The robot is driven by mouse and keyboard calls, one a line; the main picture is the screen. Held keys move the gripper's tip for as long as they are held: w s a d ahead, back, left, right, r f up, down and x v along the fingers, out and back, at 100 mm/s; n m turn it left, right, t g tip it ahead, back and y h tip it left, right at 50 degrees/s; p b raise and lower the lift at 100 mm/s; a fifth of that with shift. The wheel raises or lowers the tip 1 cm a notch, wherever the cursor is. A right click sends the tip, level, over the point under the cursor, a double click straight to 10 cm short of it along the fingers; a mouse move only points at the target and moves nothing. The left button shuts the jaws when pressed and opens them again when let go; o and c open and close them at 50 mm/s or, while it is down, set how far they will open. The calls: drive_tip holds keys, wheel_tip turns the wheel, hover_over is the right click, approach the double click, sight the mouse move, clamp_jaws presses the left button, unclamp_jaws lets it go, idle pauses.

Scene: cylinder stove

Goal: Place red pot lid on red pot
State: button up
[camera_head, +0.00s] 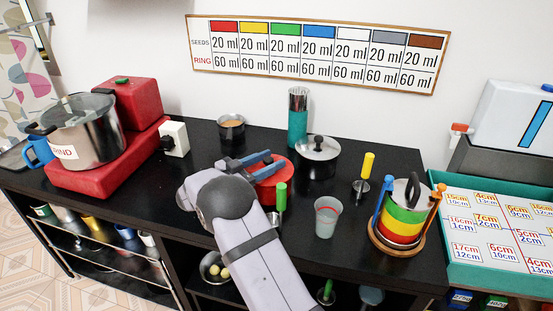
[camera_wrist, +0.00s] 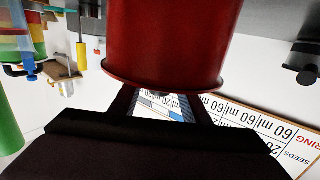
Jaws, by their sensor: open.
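A red pot (camera_head: 268,193) stands on the black counter near the middle of the head view, partly covered by my arm. In the wrist view, which is upside down, the red pot (camera_wrist: 175,40) fills the top middle, its flared edge toward my fingers. My gripper (camera_head: 271,162) is open, with its blue fingers at the pot's top. In the wrist view my gripper (camera_wrist: 166,108) shows a gap with only the wall sign seen through it. I cannot make out a separate red lid, nor whether the red top surface is a lid.
A dark pot with a silver lid (camera_head: 317,148) stands close behind on the right. A green-handled tool (camera_head: 281,196), a clear cup (camera_head: 328,217) and a striped pot (camera_head: 402,220) stand to the right. A small pan (camera_head: 231,128) and teal cylinder (camera_head: 297,120) are behind.

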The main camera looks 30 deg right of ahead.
drive_tip(key=v, duration=0.8)
drive_tip(key=shift+b, duration=0.35)
drive_tip(key=shift+a, duration=0.15)
drive_tip(key=w+a+r+n+t+y+p, duration=0.3)
drive_tip(key=w+r+n+t+y+p, duration=0.25)
drive_tip(key=w+r+t, duration=0.2)
drive_tip(key=s+a+f+n+y+p, duration=0.2)
drive_tip(key=s+a+n+y+p, duration=0.4)
drive_tip(key=a+y, duration=0.55)
drive_tip(key=s+d+f+n+g+p, duration=0.1)
drive_tip(key=s+g, duration=0.4)
drive_tip(key=s, duration=1.1)
drive_tip(key=s+d+f+n+g+p, duration=0.1)
drive_tip(key=s+f+n+g+p, duration=0.2)
drive_tip(key=s, duration=1.3)
drive_tip(key=g, duration=0.3)
